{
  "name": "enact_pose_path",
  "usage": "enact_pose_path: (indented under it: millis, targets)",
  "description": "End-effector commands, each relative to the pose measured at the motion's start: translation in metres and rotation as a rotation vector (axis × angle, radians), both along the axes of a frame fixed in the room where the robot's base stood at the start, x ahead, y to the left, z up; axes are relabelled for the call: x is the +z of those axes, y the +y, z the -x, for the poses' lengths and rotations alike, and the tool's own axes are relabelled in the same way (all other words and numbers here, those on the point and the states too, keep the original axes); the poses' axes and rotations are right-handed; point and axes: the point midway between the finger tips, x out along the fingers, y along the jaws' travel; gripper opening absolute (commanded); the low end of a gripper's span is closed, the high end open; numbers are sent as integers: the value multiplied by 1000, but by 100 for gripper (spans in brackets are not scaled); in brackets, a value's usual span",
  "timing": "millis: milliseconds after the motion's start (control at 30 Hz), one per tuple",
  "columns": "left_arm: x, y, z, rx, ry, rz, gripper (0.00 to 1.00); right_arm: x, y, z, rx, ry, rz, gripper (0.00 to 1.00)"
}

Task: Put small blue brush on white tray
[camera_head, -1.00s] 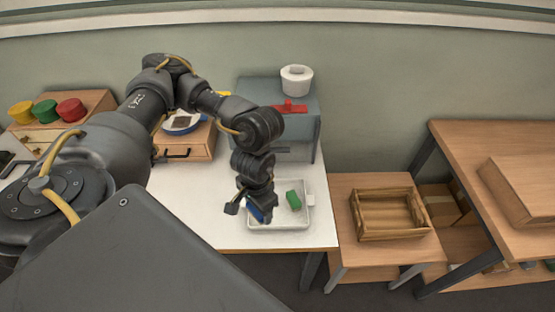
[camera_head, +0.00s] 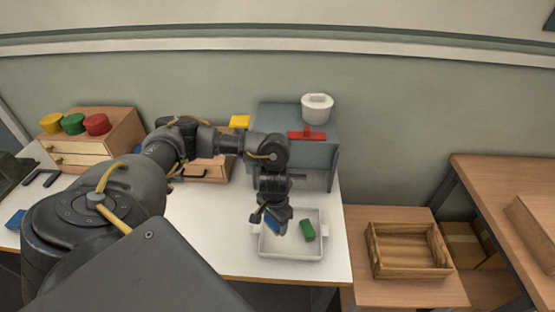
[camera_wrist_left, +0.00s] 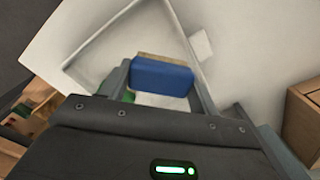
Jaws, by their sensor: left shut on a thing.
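My left gripper (camera_head: 276,218) is shut on the small blue brush (camera_wrist_left: 162,76), a blue block with a tan edge, held between the two fingers in the left wrist view. In the head view the brush (camera_head: 273,227) is mostly hidden by the gripper, and it is over the left part of the white tray (camera_head: 295,254). The tray also shows behind the brush in the left wrist view (camera_wrist_left: 160,38). I cannot tell whether the brush touches the tray floor. My right gripper is not in view.
A green block (camera_head: 308,230) lies in the tray, right of my left gripper. A wooden crate (camera_head: 408,250) sits to the right. Another blue item (camera_head: 15,219) lies far left.

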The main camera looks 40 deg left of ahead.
Motion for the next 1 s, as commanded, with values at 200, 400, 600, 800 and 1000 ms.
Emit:
enact_pose_path:
  millis: [200,400,600,800,1000]
  targets:
    - [-18,5,-14,0,0,0,36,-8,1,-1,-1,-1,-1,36]
    - [-25,6,-18,2,1,0,36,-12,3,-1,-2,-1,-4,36]
    - [-49,7,-18,0,4,-1,36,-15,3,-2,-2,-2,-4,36]
    - [-55,7,-19,0,0,-1,36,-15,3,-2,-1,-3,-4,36]
    - [-56,7,-19,0,1,0,36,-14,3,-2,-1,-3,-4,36]
